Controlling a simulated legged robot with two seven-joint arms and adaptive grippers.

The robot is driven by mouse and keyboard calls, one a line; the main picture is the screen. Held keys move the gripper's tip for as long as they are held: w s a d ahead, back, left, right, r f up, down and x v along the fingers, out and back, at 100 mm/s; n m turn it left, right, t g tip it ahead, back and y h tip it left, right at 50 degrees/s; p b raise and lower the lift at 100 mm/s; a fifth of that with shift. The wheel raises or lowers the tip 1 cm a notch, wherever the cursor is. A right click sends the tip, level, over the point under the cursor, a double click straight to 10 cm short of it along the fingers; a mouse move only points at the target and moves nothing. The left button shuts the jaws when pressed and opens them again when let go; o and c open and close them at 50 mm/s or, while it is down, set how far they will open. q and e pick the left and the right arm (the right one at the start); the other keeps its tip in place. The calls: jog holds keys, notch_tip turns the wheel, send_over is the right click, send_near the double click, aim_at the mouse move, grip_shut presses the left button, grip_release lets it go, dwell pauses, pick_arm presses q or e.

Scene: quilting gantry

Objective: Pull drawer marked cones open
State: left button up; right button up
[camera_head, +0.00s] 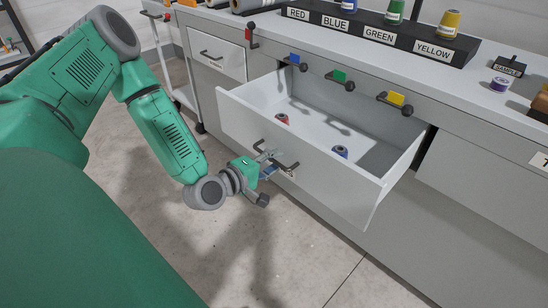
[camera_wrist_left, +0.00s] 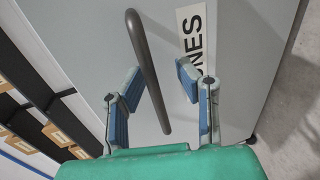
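The grey drawer (camera_head: 325,178) stands pulled well out of the cabinet. Its front also fills much of the left wrist view (camera_wrist_left: 240,60), where a white label (camera_wrist_left: 194,45) shows the letters "NES"; the rest is cut off or hidden. Its dark bar handle (camera_head: 290,168) also shows in the left wrist view (camera_wrist_left: 142,55). My left gripper (camera_wrist_left: 158,80) is open at the drawer front, its fingers on either side of the bar with visible gaps. In the head view my left gripper (camera_head: 268,162) partly covers the handle and label. My right gripper is not in view.
Inside the drawer are a red spool (camera_head: 282,119) and a blue spool (camera_head: 340,152). Coloured tags hang on hooks along the counter edge (camera_head: 350,60). A labelled spool rack (camera_head: 375,28) stands on top. A white cart (camera_head: 172,60) is behind left. The floor in front is clear.

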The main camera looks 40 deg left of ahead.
pick_arm(q)
jog(key=shift+w+r, duration=0.1)
jog(key=shift+r, duration=0.1)
jog(key=v, duration=1.2)
jog(key=shift+f, duration=0.15)
jog(key=s+d+f+m+g+h+p, duration=0.1)
jog(key=s+d+f+m+g, duration=0.3)
jog(key=d+f+m+g, duration=0.15)
jog(key=s+d+f+m+g+h, duration=0.1)
jog(key=s+d+f+m+g, duration=0.2)
jog(key=d+f+m+g, duration=0.3)
jog(key=s+a+f+m+g+y, duration=0.1)
jog(key=s+f+m+g+y, duration=0.2)
jog(key=s+m, duration=0.3)
jog(key=shift+s+y+p, duration=0.3)
jog(key=shift+s, duration=0.3)
jog(key=shift+w, duration=0.15)
